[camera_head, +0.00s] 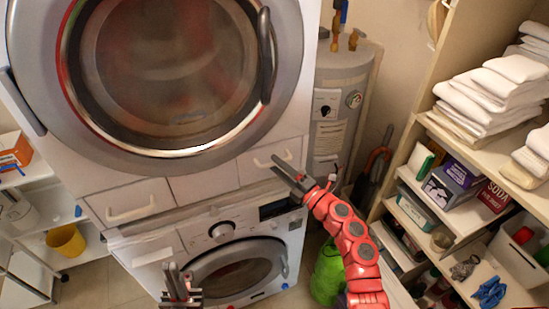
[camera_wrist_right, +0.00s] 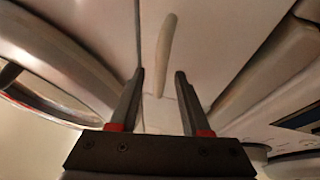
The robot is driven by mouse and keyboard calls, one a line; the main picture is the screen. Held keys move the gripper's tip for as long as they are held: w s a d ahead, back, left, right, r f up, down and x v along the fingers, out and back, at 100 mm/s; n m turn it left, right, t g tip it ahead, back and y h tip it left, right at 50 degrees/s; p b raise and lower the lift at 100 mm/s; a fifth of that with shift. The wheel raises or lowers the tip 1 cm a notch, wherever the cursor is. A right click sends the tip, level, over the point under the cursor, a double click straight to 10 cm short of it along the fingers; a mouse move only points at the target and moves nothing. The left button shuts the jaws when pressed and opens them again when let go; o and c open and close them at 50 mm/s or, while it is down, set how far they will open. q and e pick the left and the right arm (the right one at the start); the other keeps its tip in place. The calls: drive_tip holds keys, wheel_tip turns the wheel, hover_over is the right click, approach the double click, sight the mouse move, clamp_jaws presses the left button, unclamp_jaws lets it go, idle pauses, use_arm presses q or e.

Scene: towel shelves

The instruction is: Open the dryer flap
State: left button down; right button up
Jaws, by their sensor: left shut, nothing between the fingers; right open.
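The dryer (camera_head: 290,90) is the upper of two stacked machines, and its round door (camera_head: 160,60) is shut. Below the door, a right flap (camera_head: 205,184) with a pale bar handle (camera_head: 260,163) and a left flap (camera_head: 155,193) with a similar handle (camera_head: 132,212) both look closed. My right gripper (camera_head: 283,160) is open in front of the right flap's handle. In the right wrist view, this handle (camera_wrist_right: 166,42) appears ahead of and between the open fingers (camera_wrist_right: 160,75); contact cannot be told. My left gripper (camera_head: 180,281) is shut and empty, low before the lower machine.
The lower machine (camera_head: 150,258) has a round, shut door (camera_head: 235,275). A shelf unit (camera_head: 415,112) with towels and boxes stands at the right. A water heater (camera_head: 345,75) stands behind my right arm. A yellow bucket (camera_head: 66,241) is at the left.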

drive_tip(key=shift+x, duration=0.9)
clamp_jaws()
idle(0.8)
